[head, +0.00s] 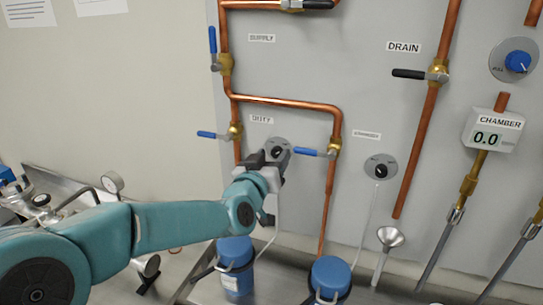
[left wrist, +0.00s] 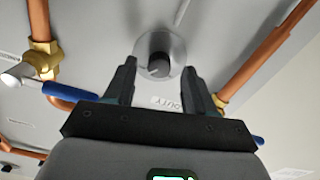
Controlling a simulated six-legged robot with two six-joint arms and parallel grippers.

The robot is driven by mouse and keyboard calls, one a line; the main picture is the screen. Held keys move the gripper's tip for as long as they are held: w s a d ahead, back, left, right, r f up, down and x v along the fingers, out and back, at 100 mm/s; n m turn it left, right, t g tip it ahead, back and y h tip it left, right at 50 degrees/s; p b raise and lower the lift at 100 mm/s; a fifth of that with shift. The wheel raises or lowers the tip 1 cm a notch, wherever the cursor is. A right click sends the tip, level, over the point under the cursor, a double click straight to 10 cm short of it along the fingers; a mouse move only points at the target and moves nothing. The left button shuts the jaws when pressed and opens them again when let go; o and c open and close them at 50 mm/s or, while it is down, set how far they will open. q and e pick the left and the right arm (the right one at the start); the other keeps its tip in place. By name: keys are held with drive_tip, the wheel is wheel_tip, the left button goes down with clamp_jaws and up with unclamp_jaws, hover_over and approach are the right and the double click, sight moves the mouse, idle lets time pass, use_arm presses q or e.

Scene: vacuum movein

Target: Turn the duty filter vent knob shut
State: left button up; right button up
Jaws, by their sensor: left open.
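The duty filter vent knob is a small black knob (left wrist: 158,66) on a round grey plate (left wrist: 168,42) on the panel. In the head view its plate (head: 283,146) shows just below and right of the DUTY label (head: 261,119), partly hidden by my left gripper (head: 272,160). My left gripper is open and faces the panel. In the left wrist view its two black fingers (left wrist: 160,66) stand apart on either side of the knob, with gaps between; I cannot tell how deep they reach. My right gripper is not in view.
Copper pipes (head: 335,150) and blue-handled valves (head: 235,130) flank the knob closely. A similar standby-side knob (head: 380,168) sits to the right. Blue-topped filter bottles (head: 235,252) stand below. A black-handled DRAIN valve (head: 438,74) and CHAMBER gauge (head: 493,132) are further right.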

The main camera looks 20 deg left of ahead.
use_arm(q)
drive_tip(key=shift+w+d+f, duration=0.1)
drive_tip(key=shift+d, duration=0.05)
clamp_jaws()
